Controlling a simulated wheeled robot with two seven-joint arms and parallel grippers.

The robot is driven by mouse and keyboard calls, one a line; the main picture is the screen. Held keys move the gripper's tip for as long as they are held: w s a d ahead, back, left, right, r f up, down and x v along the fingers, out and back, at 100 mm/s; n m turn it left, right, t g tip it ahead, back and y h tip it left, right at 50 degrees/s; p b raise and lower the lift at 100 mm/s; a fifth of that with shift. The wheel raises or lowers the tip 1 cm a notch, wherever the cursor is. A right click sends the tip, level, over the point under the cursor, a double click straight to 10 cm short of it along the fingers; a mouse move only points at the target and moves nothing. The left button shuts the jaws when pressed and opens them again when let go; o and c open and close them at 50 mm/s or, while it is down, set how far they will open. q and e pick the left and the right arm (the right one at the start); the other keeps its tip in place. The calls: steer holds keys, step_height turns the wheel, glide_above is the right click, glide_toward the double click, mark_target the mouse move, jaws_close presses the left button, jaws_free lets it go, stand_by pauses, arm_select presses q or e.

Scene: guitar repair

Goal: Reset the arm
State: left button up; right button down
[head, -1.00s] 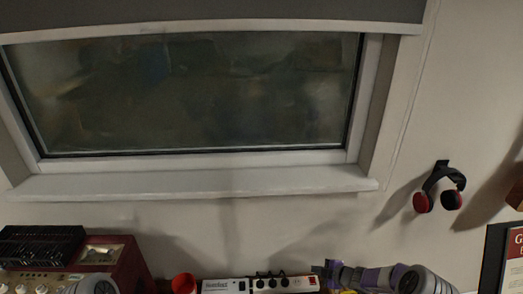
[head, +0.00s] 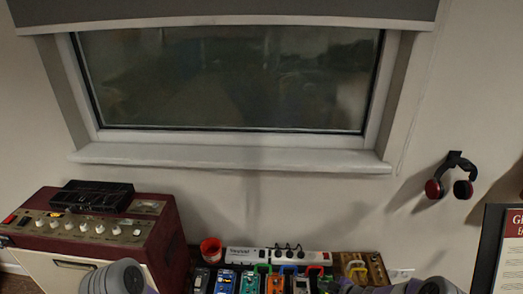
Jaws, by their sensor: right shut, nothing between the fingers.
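My right gripper (head: 326,284) shows at the bottom edge, right of the middle, in front of the pedal row. It is dark, small and partly cut off by the frame. It is shut with nothing in it. My right arm comes in from the bottom right. A grey and purple link of my left arm (head: 113,279) shows at the bottom left, in front of the amplifier. The left gripper itself is out of the picture.
A dark red amplifier (head: 163,243) carries a black box (head: 92,196). A red cup (head: 211,249), a white power strip (head: 245,256) and several coloured pedals (head: 250,283) stand below the window (head: 230,80). Headphones (head: 450,178) hang on the wall, near a framed sign (head: 507,255).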

arm_select(q)
steer(key=shift+s+r, duration=0.1)
steer(key=shift+s, duration=0.15)
arm_select(e)
steer(key=s+a+f+m+g, duration=0.1)
steer(key=s+a+m, duration=0.3)
steer(key=s, duration=0.6)
steer(key=s+a+f+m+g+h, duration=0.1)
steer(key=s+a+m+g, duration=0.3)
steer(key=s, duration=0.6)
steer(key=s+a+f+m+g+h, duration=0.1)
steer(key=s+a+f+m+g, duration=0.1)
steer(key=s+a+m, duration=0.3)
steer(key=s+m, duration=0.2)
steer(key=s, duration=0.2)
steer(key=shift+s+a+f+m+g, duration=0.15)
steer(key=shift+s+a+m+g, duration=0.1)
steer(key=shift+s+m+g, duration=0.15)
